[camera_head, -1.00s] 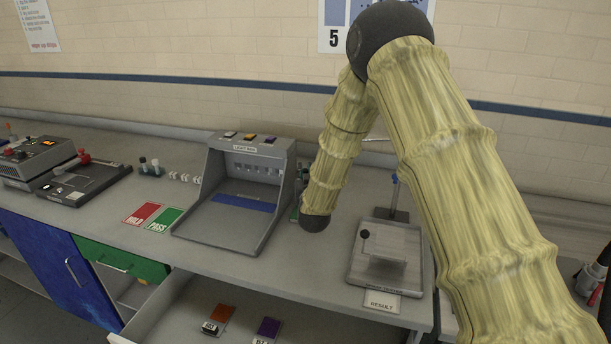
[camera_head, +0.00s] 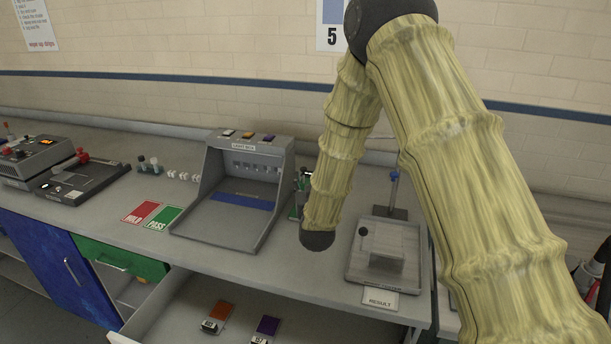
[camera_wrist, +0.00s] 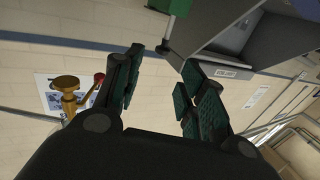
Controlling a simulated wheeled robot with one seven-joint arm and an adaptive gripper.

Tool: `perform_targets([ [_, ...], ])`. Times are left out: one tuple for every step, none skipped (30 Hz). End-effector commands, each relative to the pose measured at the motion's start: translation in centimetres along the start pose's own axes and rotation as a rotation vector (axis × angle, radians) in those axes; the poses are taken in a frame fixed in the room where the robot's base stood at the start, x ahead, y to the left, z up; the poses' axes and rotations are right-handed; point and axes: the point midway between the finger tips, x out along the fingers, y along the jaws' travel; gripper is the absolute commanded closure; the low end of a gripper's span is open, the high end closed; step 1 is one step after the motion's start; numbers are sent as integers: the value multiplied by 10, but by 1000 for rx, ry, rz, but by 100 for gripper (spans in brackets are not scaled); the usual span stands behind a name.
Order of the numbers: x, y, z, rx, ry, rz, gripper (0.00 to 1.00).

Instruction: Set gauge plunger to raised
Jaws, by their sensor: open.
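A small green-based stand (camera_head: 295,212) with a dark upper part is beside the light box, partly hidden by my arm. It may be the gauge; its plunger cannot be made out. A grey plate fixture (camera_head: 357,264) with a clear block and a dark ball knob (camera_head: 364,231) stands to the right. Behind it is a thin post with a blue top (camera_head: 394,178). My gripper (camera_wrist: 160,85) is open and empty in the wrist view, its fingers apart against the wall; in the head view it is hidden behind my arm.
The light box (camera_head: 188,228) stands left of my arm and also shows in the wrist view (camera_wrist: 205,35). HOLD and PASS cards (camera_head: 152,215) lie left of it. An open drawer (camera_head: 180,305) is below. A brass-coloured part with a red ball (camera_wrist: 70,88) shows in the wrist view.

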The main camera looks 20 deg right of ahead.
Motion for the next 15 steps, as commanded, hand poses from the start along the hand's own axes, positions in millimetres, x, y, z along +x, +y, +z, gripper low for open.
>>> perform_targets([
  [-9,0,0,0,-2,-1,59],
  [-13,0,-1,0,-1,0,59],
  [-19,0,-1,0,0,0,59],
  [-23,0,-1,0,0,0,59],
  [-26,0,-1,0,0,0,59],
  [-30,0,-1,0,0,0,59],
  [-33,0,-1,0,1,0,59],
  [-35,0,-1,0,1,0,59],
  [-37,0,-1,0,1,-1,59],
  [-39,0,-1,0,1,-1,59],
  [-40,0,-1,0,0,-1,59],
  [-41,0,-1,0,1,-1,59],
  [-42,0,-1,0,1,-1,59],
  [-42,0,-1,0,1,0,59],
  [-42,0,-1,0,1,0,59],
])
